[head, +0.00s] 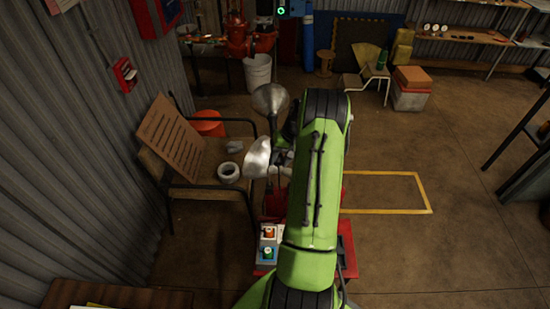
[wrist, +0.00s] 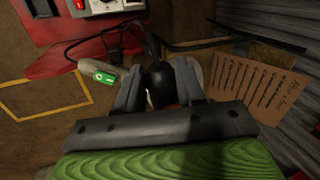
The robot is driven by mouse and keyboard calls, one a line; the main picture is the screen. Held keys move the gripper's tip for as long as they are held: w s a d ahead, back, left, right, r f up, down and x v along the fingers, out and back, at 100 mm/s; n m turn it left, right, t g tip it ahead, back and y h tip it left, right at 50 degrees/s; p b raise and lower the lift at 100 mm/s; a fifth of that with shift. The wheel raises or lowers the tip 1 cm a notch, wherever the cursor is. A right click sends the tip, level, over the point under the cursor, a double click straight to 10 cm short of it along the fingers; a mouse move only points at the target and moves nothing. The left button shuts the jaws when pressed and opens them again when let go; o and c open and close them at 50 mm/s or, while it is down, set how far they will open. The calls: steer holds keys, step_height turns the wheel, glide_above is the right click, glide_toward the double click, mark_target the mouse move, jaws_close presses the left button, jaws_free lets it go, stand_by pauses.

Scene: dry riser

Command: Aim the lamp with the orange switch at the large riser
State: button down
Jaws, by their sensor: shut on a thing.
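Two lamps with metal shades show left of my arm in the head view: an upper one (head: 270,98) and a lower, brighter one (head: 257,157). An orange switch (head: 268,232) and a green switch (head: 267,253) sit on grey boxes on the red stand below. My gripper (wrist: 160,85) is shut on the black neck of a lamp (wrist: 158,70) in the wrist view; I cannot tell which lamp. Red riser pipework (head: 237,38) stands at the back. My arm hides much of the stand.
A white bucket (head: 257,72) stands before the pipework. Floor inside the yellow outline (head: 428,192) is clear.

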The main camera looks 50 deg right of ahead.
steer(key=shift+s+d+n, duration=0.3)
steer(key=shift+d+n, duration=0.1)
steer(key=shift+n, duration=0.3)
steer(key=c, duration=0.7)
jaws_free()
steer(key=p+v, duration=0.1)
steer(key=v, duration=0.4)
steer(key=p+v, duration=0.1)
steer(key=v, duration=0.4)
steer(key=p+v, duration=0.1)
steer(key=v, duration=0.5)
steer(key=shift+w+d, duration=0.2)
steer(key=shift+w, duration=0.1)
steer(key=shift+f, duration=0.1)
